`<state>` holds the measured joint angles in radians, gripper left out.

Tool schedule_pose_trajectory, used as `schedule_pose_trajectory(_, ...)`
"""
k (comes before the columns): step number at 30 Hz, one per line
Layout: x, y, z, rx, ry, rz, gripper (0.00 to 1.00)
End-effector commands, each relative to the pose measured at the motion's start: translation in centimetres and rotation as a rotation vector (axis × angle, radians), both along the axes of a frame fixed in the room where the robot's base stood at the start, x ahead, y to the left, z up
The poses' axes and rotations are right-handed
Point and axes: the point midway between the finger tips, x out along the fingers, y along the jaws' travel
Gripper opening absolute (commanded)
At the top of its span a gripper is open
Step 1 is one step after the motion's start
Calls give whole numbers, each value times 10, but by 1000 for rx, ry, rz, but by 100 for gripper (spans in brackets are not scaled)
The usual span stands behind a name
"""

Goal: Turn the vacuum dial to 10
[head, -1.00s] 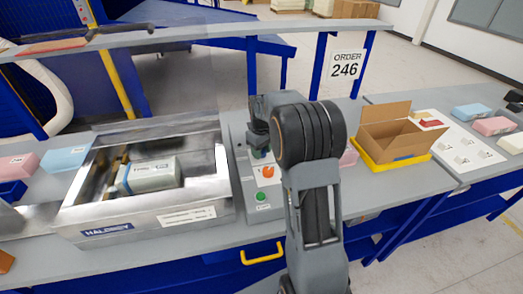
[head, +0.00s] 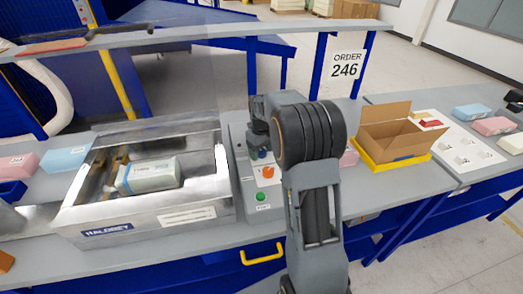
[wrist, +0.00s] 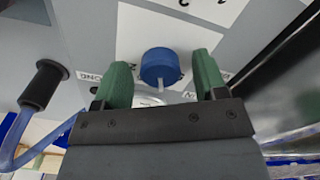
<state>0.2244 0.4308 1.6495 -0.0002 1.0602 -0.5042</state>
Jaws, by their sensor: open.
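The blue vacuum dial (wrist: 160,66) shows in the wrist view on a white label of the grey control panel (wrist: 100,30). A short pale pointer sticks out from the dial toward my gripper. My gripper (wrist: 160,85) has green fingers, open, one on each side of the dial with visible gaps. In the head view my gripper (head: 260,146) is above the back part of the control panel (head: 237,150), and my arm hides much of the panel. The dial's numbers are mostly hidden or too small to read.
The steel chamber (head: 215,150) with a wrapped foam block (head: 150,175) stands left. A black fitting with a blue hose (wrist: 42,85) is beside my gripper. An open cardboard box (head: 395,135) stands right.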

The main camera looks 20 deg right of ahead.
Motion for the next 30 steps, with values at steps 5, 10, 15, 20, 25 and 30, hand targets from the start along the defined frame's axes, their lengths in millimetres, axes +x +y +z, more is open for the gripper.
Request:
schedule_pose_trajectory(5, 0, 0, 3, 0, -1, 0, 66)
schedule_pose_trajectory(10, 0, 0, 24, 0, -3, 0, 66)
schedule_pose_trajectory(15, 0, 0, 60, -1, -4, 0, 66)
schedule_pose_trajectory(20, 0, 0, 92, 0, -3, 0, 66)
schedule_pose_trajectory(25, 0, 0, 118, 0, -3, 0, 66)
schedule_pose_trajectory(30, 0, 0, 133, 0, -1, 0, 66)
